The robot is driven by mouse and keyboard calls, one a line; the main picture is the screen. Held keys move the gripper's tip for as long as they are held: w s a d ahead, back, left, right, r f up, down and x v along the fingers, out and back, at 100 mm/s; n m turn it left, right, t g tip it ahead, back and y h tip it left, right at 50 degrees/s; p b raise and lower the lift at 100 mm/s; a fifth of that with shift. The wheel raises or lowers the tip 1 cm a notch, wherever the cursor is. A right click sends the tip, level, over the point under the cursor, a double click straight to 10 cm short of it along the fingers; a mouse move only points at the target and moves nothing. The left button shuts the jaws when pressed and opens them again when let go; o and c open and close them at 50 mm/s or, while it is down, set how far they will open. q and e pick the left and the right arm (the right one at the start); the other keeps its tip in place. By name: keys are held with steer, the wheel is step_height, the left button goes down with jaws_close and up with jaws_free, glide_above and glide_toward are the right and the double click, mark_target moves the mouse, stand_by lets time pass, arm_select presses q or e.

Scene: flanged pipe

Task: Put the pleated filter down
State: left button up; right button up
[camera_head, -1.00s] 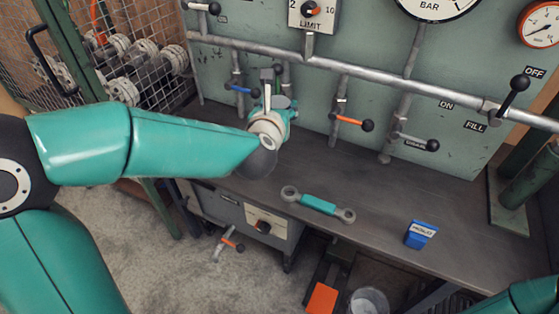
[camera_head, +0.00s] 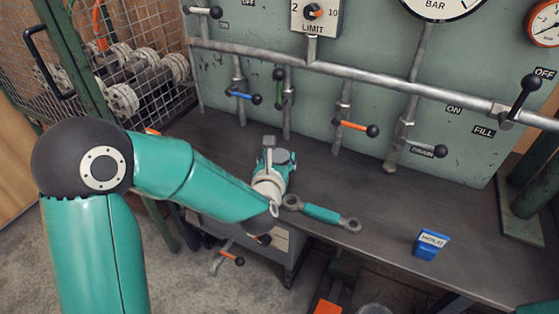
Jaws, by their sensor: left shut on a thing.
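My left gripper (camera_head: 283,160) is over the back left part of the bench, left of and beyond a teal-handled ring spanner. It points away from me, so its fingertips are hidden behind its body and wrist. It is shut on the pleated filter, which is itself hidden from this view. I cannot tell whether the filter touches the bench.
The dark bench top (camera_head: 370,215) is clear between the ring spanner (camera_head: 322,214) and a blue box (camera_head: 430,246). A green panel with valve levers and a grey pipe (camera_head: 400,78) stands behind. A mesh cage (camera_head: 130,60) is at the back left.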

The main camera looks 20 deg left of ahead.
arm_select(q)
steer(key=shift+f, duration=0.1)
steer(key=o, duration=1.2)
